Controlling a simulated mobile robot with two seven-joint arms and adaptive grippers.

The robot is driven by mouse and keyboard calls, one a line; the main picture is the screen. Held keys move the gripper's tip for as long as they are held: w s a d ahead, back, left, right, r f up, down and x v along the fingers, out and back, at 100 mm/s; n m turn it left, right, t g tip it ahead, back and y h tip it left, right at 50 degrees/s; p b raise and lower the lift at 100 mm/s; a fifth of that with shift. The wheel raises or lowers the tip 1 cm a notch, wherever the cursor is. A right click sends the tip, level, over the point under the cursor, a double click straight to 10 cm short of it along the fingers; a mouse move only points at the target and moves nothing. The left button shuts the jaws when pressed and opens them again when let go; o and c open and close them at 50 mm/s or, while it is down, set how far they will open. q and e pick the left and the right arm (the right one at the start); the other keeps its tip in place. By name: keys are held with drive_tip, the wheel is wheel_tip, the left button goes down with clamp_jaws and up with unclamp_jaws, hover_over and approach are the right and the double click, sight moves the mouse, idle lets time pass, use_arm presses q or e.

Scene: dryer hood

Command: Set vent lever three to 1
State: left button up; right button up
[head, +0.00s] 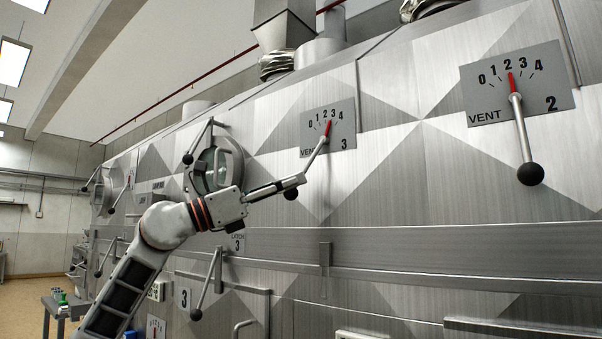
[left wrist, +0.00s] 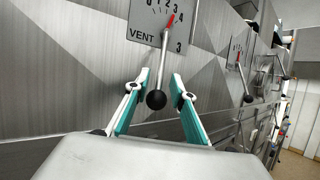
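Vent lever three is a metal rod with a red tip and a black ball knob (head: 291,193), mounted on the grey VENT 3 plate (head: 343,116). Its red tip points near 3 on the 0 to 4 scale. My left gripper (head: 300,180) reaches the knob from the left in the head view. In the left wrist view its two fingers (left wrist: 161,77) are open, one on each side of the lever, with the black knob (left wrist: 156,99) between them. Gaps show on both sides of the knob in that view. My right gripper is not in view.
The VENT 2 plate (head: 517,83) with its own lever and black knob (head: 530,174) is at the right. A round glazed port (head: 214,168) and a latch lever (head: 207,285) are near my left arm. A long horizontal rail (head: 420,257) runs below the plates.

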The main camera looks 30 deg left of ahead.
sight(305, 168)
use_arm(q)
drive_tip(key=shift+p+x, duration=0.3)
drive_tip(key=shift+x, duration=1.1)
clamp_jaws()
drive_tip(key=shift+d+f, duration=0.1)
drive_tip(key=shift+w+f, duration=0.1)
drive_tip(key=shift+f, duration=0.05)
